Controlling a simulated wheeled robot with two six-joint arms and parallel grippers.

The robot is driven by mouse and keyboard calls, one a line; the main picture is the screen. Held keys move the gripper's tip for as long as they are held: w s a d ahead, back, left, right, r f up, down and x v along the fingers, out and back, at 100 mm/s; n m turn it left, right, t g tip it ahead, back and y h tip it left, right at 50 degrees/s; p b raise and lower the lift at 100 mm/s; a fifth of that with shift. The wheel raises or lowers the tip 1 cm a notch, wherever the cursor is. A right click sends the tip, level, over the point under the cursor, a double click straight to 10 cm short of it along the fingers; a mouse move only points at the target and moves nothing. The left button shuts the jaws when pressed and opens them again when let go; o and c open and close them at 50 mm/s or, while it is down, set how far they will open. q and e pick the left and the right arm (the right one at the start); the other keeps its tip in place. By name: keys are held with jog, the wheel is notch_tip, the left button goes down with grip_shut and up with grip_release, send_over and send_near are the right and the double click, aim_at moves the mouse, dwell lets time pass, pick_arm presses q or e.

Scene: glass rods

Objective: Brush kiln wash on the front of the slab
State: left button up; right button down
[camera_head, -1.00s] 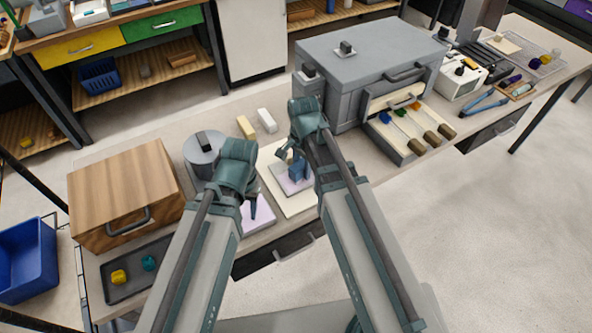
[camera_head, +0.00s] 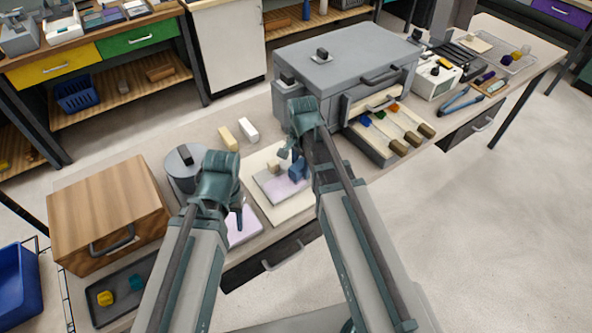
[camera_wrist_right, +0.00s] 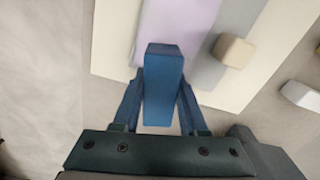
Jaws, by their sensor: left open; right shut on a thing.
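The slab (camera_head: 264,185) lies on a cream board (camera_head: 283,212) at the middle of the bench; it is partly grey and partly lilac. In the right wrist view the slab's lilac part (camera_wrist_right: 180,28) is beside its grey part (camera_wrist_right: 208,70). A small beige block (camera_wrist_right: 235,50) sits on the slab's grey part. My right gripper (camera_head: 297,168) is shut on a blue block-like tool (camera_wrist_right: 163,80), whose end overlaps the slab's near edge; contact cannot be told. My left gripper (camera_head: 240,215) is open and empty above a lilac pad (camera_head: 243,232).
A grey kiln (camera_head: 345,65) with an open drawer of tools (camera_head: 400,140) stands right of the slab. A grey canister (camera_head: 183,170), a wooden box (camera_head: 105,215) and a dark tray (camera_head: 125,297) stand to the left. Two small bars (camera_head: 249,130) lie behind the board.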

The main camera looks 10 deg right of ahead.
aim_at(292, 171)
pick_arm(q)
jog(key=shift+r, duration=0.1)
pick_arm(e)
jog(key=shift+s+d, duration=0.25)
jog(key=shift+s, duration=0.25)
jog(key=shift+a, duration=0.15)
jog(key=shift+s+a, duration=0.35)
jog(key=shift+a, duration=0.55)
jog(key=shift+s+a, duration=0.3)
jog(key=shift+a, duration=0.6)
jog(key=shift+s+a, duration=0.35)
jog(key=shift+a, duration=0.6)
jog(key=shift+s+a, duration=0.3)
jog(key=shift+a, duration=0.6)
jog(key=shift+s+a, duration=0.25)
jog(key=shift+a, duration=0.4)
jog(key=shift+s+a, duration=0.2)
jog(key=shift+a, duration=0.4)
jog(key=shift+s+a, duration=0.25)
jog(key=shift+a, duration=0.4)
